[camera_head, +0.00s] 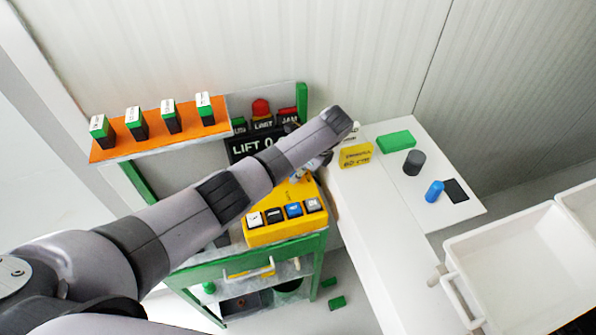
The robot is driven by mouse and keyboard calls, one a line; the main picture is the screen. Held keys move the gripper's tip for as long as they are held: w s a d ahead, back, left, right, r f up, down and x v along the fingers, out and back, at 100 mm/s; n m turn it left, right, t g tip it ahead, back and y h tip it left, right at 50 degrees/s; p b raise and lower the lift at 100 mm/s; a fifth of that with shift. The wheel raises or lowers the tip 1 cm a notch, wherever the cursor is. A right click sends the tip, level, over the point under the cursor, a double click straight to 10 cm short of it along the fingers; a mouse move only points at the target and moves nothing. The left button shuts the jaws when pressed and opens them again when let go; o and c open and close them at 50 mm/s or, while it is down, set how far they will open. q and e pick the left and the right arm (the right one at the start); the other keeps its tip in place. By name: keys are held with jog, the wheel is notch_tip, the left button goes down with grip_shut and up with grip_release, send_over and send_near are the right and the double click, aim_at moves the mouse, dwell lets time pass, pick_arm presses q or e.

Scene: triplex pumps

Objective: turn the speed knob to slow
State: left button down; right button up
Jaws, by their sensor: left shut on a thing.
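A yellow control box (287,234) stands on a green-framed cart, with a row of labelled white, black and blue buttons (293,209) along its front edge. My left arm reaches across from the lower left. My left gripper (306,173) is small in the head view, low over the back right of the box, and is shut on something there. The speed knob is not clearly visible; the gripper and arm cover that part of the box, where it seems to be held. The knob's setting cannot be read. My right gripper is not in view.
Behind the box are a black "LIFT" display (250,142) and a red lamp (261,107). An orange shelf (185,137) carries several green-topped blocks.

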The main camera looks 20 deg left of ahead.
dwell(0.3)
pick_arm(q)
jog(key=c, duration=1.3)
grip_release()
jog(key=v, duration=1.2)
